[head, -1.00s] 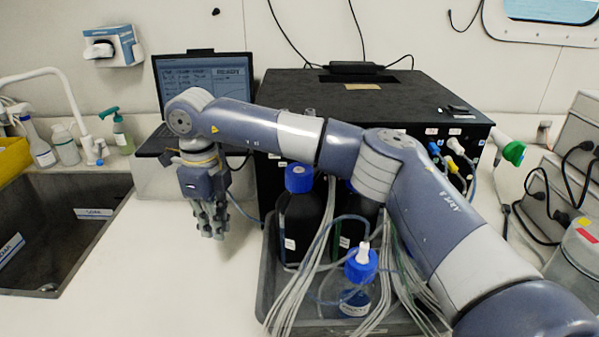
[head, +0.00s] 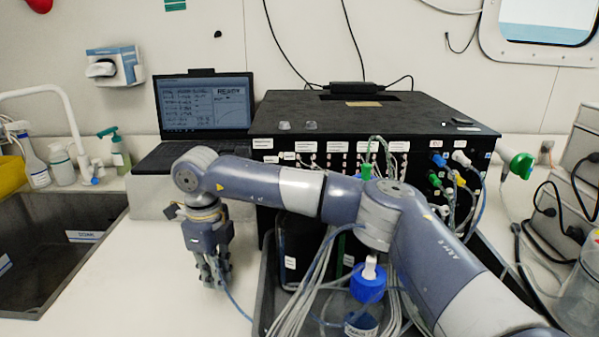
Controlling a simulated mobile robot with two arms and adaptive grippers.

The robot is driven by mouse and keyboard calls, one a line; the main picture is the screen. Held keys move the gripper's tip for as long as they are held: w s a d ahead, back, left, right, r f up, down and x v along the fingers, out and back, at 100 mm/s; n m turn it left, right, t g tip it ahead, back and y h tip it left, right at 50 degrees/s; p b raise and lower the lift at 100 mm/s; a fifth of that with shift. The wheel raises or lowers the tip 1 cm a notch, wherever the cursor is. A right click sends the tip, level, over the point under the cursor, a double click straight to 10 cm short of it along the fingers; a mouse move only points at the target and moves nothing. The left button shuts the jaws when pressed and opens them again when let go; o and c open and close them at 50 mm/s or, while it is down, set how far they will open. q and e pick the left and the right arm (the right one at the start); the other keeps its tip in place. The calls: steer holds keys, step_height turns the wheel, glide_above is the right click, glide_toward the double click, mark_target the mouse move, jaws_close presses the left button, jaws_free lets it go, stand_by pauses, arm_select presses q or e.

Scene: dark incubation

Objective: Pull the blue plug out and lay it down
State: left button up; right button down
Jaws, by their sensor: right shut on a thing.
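My right gripper (head: 213,277) points down low over the pale bench, left of the grey tray. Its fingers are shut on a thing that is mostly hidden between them. A thin blue cable (head: 238,307) runs from the fingertips towards the tray, so the held thing appears to be the blue plug. I cannot tell whether it touches the bench. The black instrument (head: 350,118) has a port group at its right front. A blue connector (head: 438,159) shows there among white, green and yellow ones. My left gripper is out of view.
The grey tray (head: 263,292) holds dark bottles, a clear blue-capped bottle (head: 368,283) and bundled tubes. The laptop (head: 205,108) stands behind my gripper. The sink (head: 75,240) lies left. Bare bench (head: 170,290) lies between sink and tray.

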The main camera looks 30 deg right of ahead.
steer(key=c, duration=1.6)
jaws_free()
steer(key=shift+o, duration=0.2)
step_height(320, 180, up, 12)
